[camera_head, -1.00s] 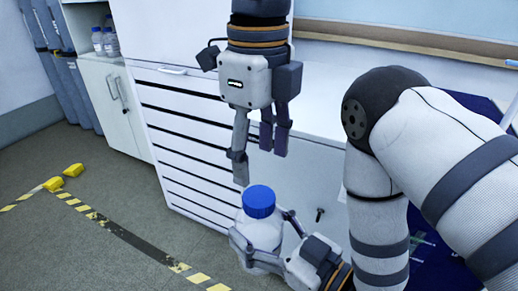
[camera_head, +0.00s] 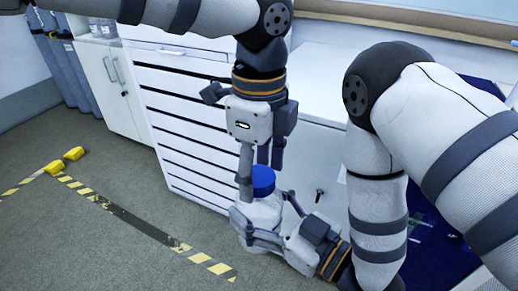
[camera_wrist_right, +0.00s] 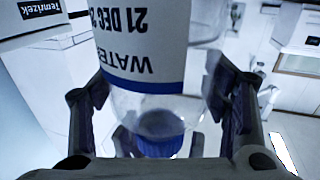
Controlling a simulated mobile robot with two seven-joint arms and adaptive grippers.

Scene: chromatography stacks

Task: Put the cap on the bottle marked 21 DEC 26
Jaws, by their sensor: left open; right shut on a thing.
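A clear bottle (camera_head: 263,211) with a white label is in the head view, roughly upright. A blue cap (camera_head: 263,178) sits at its top; whether it is screwed down I cannot tell. My right gripper (camera_head: 266,221) is shut around the bottle's body. In the right wrist view the bottle (camera_wrist_right: 150,50) shows upside down, its label reading WATER and 21 DEC 2, cut off at the edge. The blue cap (camera_wrist_right: 160,146) is low there. My left gripper (camera_head: 260,182) is open, pointing down, with fingers beside and behind the cap; contact is unclear.
A white drawer cabinet (camera_head: 185,105) stands behind my grippers. A white cupboard (camera_head: 112,80) is at the back left. Yellow-black tape (camera_head: 140,222) and yellow blocks (camera_head: 74,153) mark the otherwise clear floor at left.

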